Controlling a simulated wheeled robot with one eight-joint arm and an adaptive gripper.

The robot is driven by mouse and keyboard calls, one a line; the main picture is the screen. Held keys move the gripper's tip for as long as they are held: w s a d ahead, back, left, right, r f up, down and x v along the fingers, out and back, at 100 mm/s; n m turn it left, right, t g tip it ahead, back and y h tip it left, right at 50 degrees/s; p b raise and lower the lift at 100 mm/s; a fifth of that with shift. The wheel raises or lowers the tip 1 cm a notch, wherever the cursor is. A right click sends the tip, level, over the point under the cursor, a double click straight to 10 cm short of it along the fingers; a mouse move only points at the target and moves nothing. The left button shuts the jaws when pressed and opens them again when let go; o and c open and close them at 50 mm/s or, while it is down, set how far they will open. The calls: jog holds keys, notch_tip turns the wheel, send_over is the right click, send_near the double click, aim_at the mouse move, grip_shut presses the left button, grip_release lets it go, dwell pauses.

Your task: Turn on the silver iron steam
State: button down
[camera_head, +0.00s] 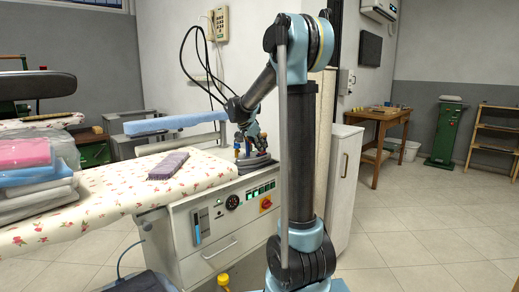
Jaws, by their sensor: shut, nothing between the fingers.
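The silver iron (259,160) rests at the right end of the flowered ironing table, beside the wall-side arm board. It is small and partly hidden by my arm, so its steam control cannot be made out. My gripper (253,143) is shut and empty, just above the iron. I cannot tell whether it touches the iron. The cabinet (225,235) under the table has a control panel with a round gauge (232,202), a row of green-lit switches (262,189) and a red-and-yellow knob (265,203).
A folded purple cloth (168,166) lies on the flowered table (105,203). A pale blue padded board (175,122) stands behind it. Stacked bagged laundry (38,175) is at the left.

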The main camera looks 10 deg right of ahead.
aim_at(260, 153)
jog(key=shift+r, duration=0.45)
notch_tip(260, 153, up, 3)
jog(key=shift+s+a+f, duration=0.1)
jog(key=shift+f, duration=0.1)
jog(key=s+a+f+v, duration=0.1)
jog(key=v, duration=0.9)
jog(key=shift+a+f, duration=0.3)
jog(key=s+d+f+n+g+y, duration=0.1)
jog(key=s+d+f+n, duration=0.2)
jog(key=s, duration=0.5)
jog(key=s+d+f+n+y, duration=0.1)
jog(key=s+d+f, duration=0.1)
jog(key=s+f, duration=0.35)
jog(key=s+d+f+n+g+y, duration=0.1)
jog(key=s+d+f+n, duration=0.15)
jog(key=s, duration=0.65)
jog(key=s+a+f+n+y, duration=0.1)
jog(key=s+f+n+y, duration=0.2)
jog(key=s+f, duration=1.2)
jog(key=s+n, duration=0.1)
jog(key=s, duration=0.1)
jog(key=shift+s+f+n, duration=0.3)
jog(key=shift+s+n, duration=0.05)
jog(key=shift+a, duration=0.1)
